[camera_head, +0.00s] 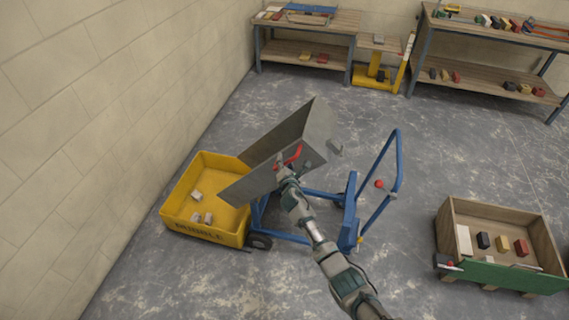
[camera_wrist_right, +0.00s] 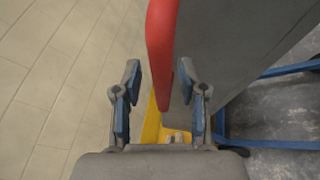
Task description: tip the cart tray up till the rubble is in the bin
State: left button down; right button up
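The grey cart tray (camera_head: 268,155) is tipped up steeply on its blue cart frame (camera_head: 325,197), its low edge over the yellow bin (camera_head: 228,231) marked RUBBLE. Three pale rubble pieces (camera_head: 196,195) lie in the bin; no rubble shows in the tray, though part of its inside is hidden. A red handle (camera_head: 293,155) is on the tray's side. My right gripper (camera_head: 284,172) is at this handle. In the right wrist view, its fingers (camera_wrist_right: 162,104) are apart, with the red handle (camera_wrist_right: 161,45) between them and gaps on both sides. My left gripper is out of view.
A block wall (camera_head: 100,110) runs close along the bin's left. A wooden crate with a green front (camera_head: 500,273) holds several blocks at the right. Workbenches (camera_head: 310,20) stand at the back. Open concrete floor (camera_head: 440,150) lies between cart and benches.

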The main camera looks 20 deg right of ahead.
jog(key=shift+s+f, duration=0.1)
jog(key=shift+s, duration=0.25)
jog(key=v, duration=1.1)
jog(key=shift+s, duration=0.1)
jog(key=s+d+f+m+g+y+p, duration=0.15)
jog(key=s+f+m+g, duration=0.35)
jog(key=s+f, duration=0.65)
jog(key=s+f+m+g+p, duration=0.25)
jog(key=s+f+m, duration=0.5)
jog(key=f, duration=0.65)
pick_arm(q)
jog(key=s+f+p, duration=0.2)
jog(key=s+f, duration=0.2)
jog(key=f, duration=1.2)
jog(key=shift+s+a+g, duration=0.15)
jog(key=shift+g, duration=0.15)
pick_arm(e)
jog(key=s+f+m+g, duration=0.3)
jog(key=s+f+m, duration=0.2)
jog(key=s, duration=1)
jog(key=s+f+m+g+y, duration=0.1)
jog(key=s+f+m+g, duration=0.2)
jog(key=s, duration=1.3)
notch_tip(320, 180, down, 5)
jog(key=m, duration=0.3)
jog(key=shift+a+g, duration=0.25)
jog(key=shift+g, duration=0.1)
